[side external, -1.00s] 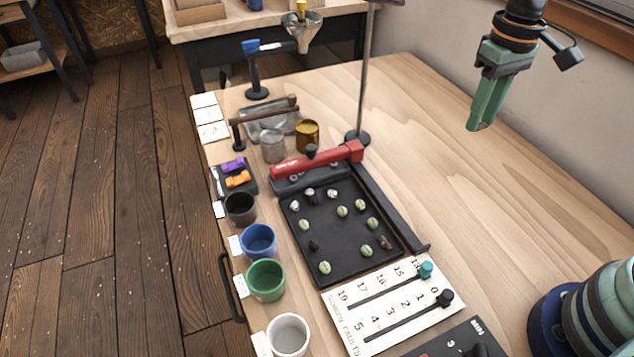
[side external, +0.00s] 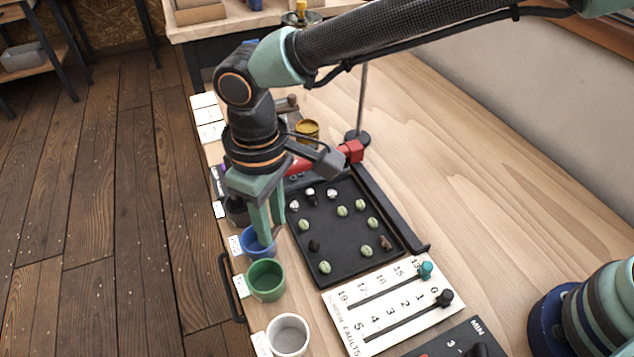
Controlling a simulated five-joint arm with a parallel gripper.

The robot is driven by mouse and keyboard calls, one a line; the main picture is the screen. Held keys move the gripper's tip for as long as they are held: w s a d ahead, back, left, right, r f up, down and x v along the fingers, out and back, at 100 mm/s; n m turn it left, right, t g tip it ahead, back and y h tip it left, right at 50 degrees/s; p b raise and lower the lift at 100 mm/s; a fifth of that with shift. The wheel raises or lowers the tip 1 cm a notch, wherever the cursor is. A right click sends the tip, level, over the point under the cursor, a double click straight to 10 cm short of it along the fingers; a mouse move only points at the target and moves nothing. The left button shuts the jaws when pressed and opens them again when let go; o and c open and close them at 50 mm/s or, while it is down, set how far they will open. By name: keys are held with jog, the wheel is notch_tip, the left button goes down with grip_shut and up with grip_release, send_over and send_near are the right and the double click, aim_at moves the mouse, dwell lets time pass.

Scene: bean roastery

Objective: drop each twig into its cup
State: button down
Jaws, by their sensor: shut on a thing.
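My gripper (side external: 265,236) points down with its fingertips at the mouth of the blue cup (side external: 253,251). It is shut on a small brown piece, apparently a twig, which the fingers and cup hide now. Another brown twig-like piece (side external: 386,243) lies on the dark tray (side external: 345,262) near its right edge. A green cup (side external: 266,281) and a white cup (side external: 288,337) stand in front of the blue one. A dark cup (side external: 236,212) stands behind it, partly covered by my gripper.
Several green beans (side external: 325,267), dark bits (side external: 314,246) and pale bits (side external: 332,194) lie on the tray. A white scale card (side external: 390,305) with sliders lies in front.

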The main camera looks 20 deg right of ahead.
jog(key=shift+n, duration=0.3)
jog(key=shift+s+a+f, duration=0.3)
jog(key=shift+a+f, duration=0.15)
jog(key=shift+f, duration=0.55)
jog(key=shift+s+a+f, duration=0.35)
jog(key=shift+a+f, duration=0.05)
jog(key=shift+f, duration=0.65)
jog(key=shift+s+a+f, duration=0.3)
jog(key=shift+a+f, duration=0.15)
jog(key=shift+f, duration=0.55)
jog(key=shift+w+a, duration=0.1)
jog(key=shift+w, duration=0.05)
jog(key=c, duration=0.5)
grip_release()
jog(key=shift+r, duration=0.1)
notch_tip(320, 180, up, 12)
